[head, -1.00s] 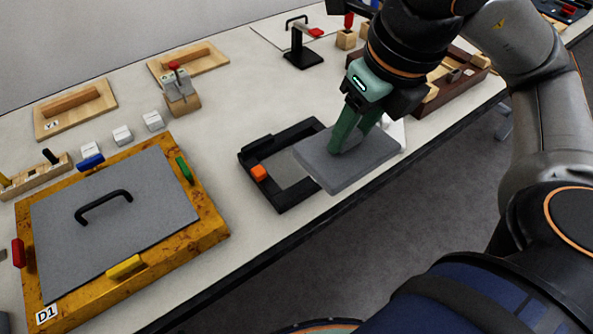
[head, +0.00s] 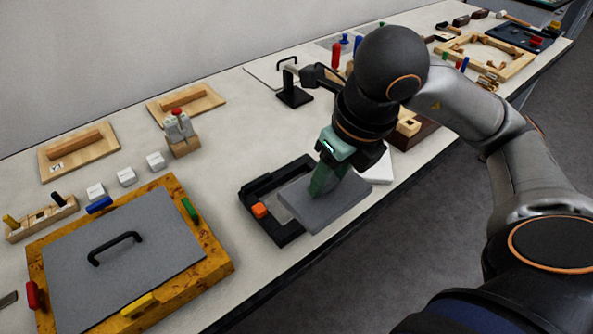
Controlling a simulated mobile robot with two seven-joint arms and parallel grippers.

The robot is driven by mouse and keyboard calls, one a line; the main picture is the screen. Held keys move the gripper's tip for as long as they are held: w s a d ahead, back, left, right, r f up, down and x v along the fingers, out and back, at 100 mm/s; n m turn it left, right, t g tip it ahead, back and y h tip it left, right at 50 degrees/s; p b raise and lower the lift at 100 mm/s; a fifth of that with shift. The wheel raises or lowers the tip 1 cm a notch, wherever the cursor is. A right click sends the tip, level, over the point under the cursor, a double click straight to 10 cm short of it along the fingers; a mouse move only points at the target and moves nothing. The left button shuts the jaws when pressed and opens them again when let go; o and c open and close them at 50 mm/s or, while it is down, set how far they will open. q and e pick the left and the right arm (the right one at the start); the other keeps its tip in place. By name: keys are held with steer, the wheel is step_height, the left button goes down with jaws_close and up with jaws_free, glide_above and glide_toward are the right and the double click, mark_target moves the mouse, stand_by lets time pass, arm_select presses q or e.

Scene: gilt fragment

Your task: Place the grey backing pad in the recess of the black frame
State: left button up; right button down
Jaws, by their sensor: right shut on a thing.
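The grey backing pad (head: 328,208) is a flat grey slab in the head view. My right gripper (head: 318,190) is shut on it from above. The pad overlaps the right part of the black frame (head: 262,223) and sticks out past the frame's right side. I cannot tell whether it touches the frame. My left gripper is out of view.
A wooden frame with a grey handled panel (head: 160,258) and coloured clips lies at the left. A white item (head: 378,166) lies right of the gripper. A black stand (head: 294,95) is behind. The table's front edge (head: 290,262) is close to the black frame.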

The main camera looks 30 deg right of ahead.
steer(key=shift+w+p, duration=0.3)
steer(key=shift+p, duration=0.55)
steer(key=w+f, duration=0.2)
steer(key=w, duration=0.1)
steer(key=w+f, duration=0.6)
steer(key=shift+d, duration=0.4)
steer(key=x, duration=0.3)
steer(key=shift+s+d+f+p, duration=0.1)
steer(key=shift+f+p, duration=0.25)
steer(key=shift+f, duration=0.2)
steer(key=shift+c, duration=1.7)
jaws_free()
steer(key=shift+r, duration=0.1)
